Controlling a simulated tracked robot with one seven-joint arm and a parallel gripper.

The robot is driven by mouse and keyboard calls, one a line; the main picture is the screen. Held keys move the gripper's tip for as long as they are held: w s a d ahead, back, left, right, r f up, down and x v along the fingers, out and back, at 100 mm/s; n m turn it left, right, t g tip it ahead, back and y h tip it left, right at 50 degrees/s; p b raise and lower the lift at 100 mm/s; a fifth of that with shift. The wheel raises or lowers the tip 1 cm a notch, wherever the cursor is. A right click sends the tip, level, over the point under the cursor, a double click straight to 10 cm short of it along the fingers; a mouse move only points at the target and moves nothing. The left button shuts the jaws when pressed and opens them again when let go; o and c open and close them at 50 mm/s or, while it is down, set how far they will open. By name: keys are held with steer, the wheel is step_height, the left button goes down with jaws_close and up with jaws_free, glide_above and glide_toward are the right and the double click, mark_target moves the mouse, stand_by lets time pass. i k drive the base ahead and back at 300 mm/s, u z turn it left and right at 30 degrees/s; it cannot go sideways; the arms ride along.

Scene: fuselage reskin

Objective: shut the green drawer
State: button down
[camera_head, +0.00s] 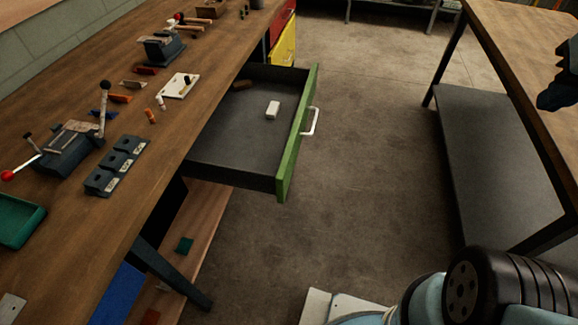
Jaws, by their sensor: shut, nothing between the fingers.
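The green drawer (296,135) is pulled far out from under the workbench on the left. Its front is green with a white bar handle (311,121) on the outer face. My gripper (548,100) appears as a dark shape at the right edge, partly cut off, in front of the right-hand table. It looks shut and empty. It is well to the right of the drawer handle and does not touch it.
The wooden workbench (75,85) carries vises, a grey block with slots (117,165) and small parts. A yellow drawer front (284,43) lies beyond the green one. A table with a lower shelf (490,150) stands right. The floor between (370,180) is clear.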

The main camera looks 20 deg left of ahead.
mark_target(240, 147)
steer(key=u, duration=0.1)
steer(key=k, duration=0.8)
steer(key=u, duration=0.7)
steer(key=i, duration=0.5)
